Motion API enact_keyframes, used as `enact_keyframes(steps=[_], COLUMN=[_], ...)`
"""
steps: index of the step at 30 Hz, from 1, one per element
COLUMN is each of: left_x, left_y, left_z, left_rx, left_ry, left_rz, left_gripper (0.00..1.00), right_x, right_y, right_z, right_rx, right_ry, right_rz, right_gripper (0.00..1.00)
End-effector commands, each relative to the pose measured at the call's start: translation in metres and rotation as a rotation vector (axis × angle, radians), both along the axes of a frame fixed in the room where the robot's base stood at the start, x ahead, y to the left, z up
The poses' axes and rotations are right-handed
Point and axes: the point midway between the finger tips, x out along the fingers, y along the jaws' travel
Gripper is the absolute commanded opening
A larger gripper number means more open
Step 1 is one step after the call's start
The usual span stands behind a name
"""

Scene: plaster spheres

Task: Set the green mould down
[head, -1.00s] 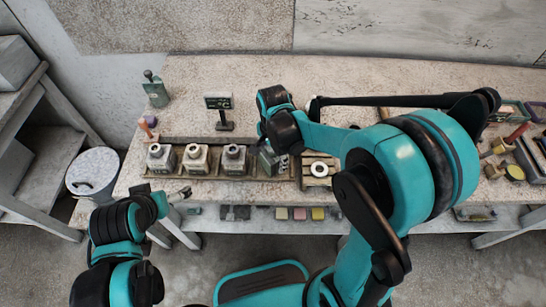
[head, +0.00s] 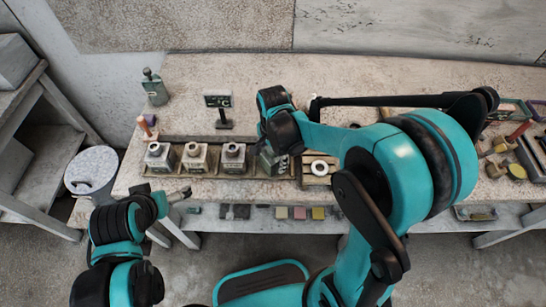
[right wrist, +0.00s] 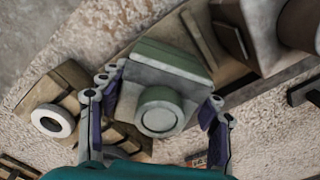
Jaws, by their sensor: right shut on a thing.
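The green mould (right wrist: 165,92), a blocky piece with a round neck, sits between the two fingers of my right gripper (right wrist: 158,112) in the right wrist view. The fingers are shut on its sides. In the head view the green mould (head: 267,165) shows partly behind my right gripper (head: 278,160), at the right end of the row of grey moulds (head: 196,158) on the long tray (head: 215,176). Whether its base touches the tray is hidden. My left gripper (head: 181,194) is low at the left, before the bench edge, too small to read.
A small wooden stand with a white ring (head: 319,169) is just right of the green mould.

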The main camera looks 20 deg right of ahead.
Motion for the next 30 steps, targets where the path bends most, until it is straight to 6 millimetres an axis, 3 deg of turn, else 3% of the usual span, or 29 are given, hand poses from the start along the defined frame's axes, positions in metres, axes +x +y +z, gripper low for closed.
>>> enact_keyframes(steps=[5,6,8,9,30], left_x=[0.0001,0.0,0.0,0.0,0.0], left_y=[0.0,0.0,0.0,0.0,0.0], left_z=[-0.0035,-0.0033,-0.0028,-0.0028,0.0019], left_rx=[0.0,0.0,0.0,0.0,0.0], left_ry=[0.0,0.0,0.0,0.0,0.0], left_rz=[0.0,0.0,0.0,0.0,0.0], left_gripper=[1.0,1.0,1.0,1.0,1.0], right_x=[0.0001,0.0001,0.0001,0.0001,0.0001], right_y=[0.0,0.0,0.0,0.0,0.0], right_z=[-0.0041,-0.0039,-0.0035,-0.0034,0.0022], right_rx=[0.0,0.0,0.0,0.0,0.0], right_ry=[0.0,0.0,0.0,0.0,0.0], right_rz=[0.0,0.0,0.0,0.0,0.0], right_gripper=[0.1,0.68,0.84,0.87,0.87])
